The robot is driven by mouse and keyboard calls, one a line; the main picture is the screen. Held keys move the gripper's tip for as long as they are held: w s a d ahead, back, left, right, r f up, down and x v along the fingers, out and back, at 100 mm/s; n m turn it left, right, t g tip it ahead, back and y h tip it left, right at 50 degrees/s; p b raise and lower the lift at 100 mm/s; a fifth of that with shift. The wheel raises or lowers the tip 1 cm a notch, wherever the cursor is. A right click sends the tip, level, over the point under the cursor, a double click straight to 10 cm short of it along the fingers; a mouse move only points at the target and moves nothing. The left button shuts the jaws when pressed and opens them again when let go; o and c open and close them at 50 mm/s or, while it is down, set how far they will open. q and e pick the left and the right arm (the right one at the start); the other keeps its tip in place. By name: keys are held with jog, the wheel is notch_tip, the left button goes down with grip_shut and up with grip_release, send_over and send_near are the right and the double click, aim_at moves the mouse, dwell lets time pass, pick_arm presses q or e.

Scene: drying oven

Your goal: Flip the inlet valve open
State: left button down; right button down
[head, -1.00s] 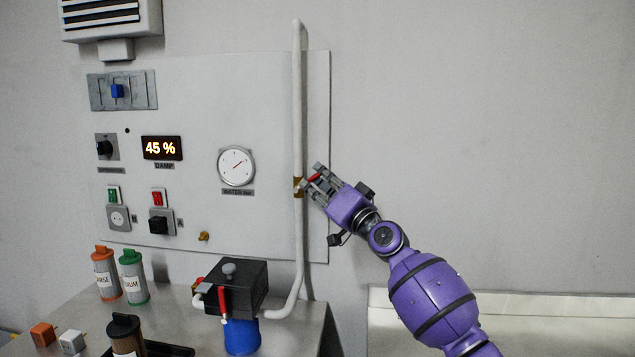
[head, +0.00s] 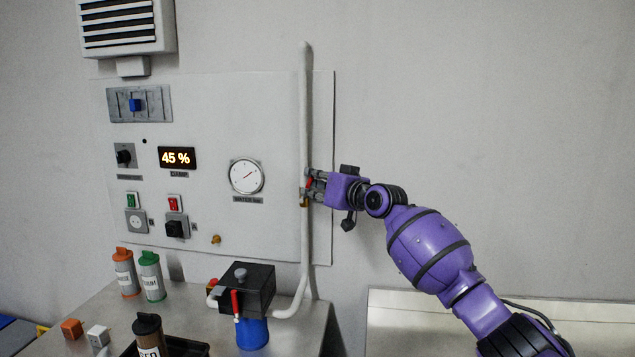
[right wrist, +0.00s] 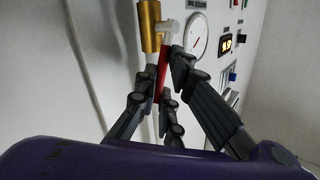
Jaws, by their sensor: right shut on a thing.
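The inlet valve has a brass body (head: 304,203) on the white vertical pipe (head: 304,110) and a red lever (head: 309,183). In the head view the lever points steeply up from the brass body, close to the pipe. My right gripper (head: 310,184) is shut on the red lever, coming in from the right. In the right wrist view the brass body (right wrist: 150,25) is at the top and the red lever (right wrist: 161,75) runs between the fingers (right wrist: 163,88), which partly hide it. My left gripper is not in view.
Below stand a black box (head: 247,285) with another red lever and a blue base, plus several canisters (head: 151,276). The wall to the right is clear.

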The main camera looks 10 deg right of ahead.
jog(key=shift+w+a+r, duration=0.1)
jog(key=shift+a+r, duration=0.1)
jog(key=shift+r, duration=0.05)
jog(key=shift+f+n, duration=0.1)
jog(key=shift+n, duration=0.2)
jog(key=c, duration=1.9)
grip_release()
jog(key=shift+o, duration=0.2)
jog(key=v, duration=1.2)
jog(key=shift+r, duration=0.3)
jog(key=shift+f, duration=0.1)
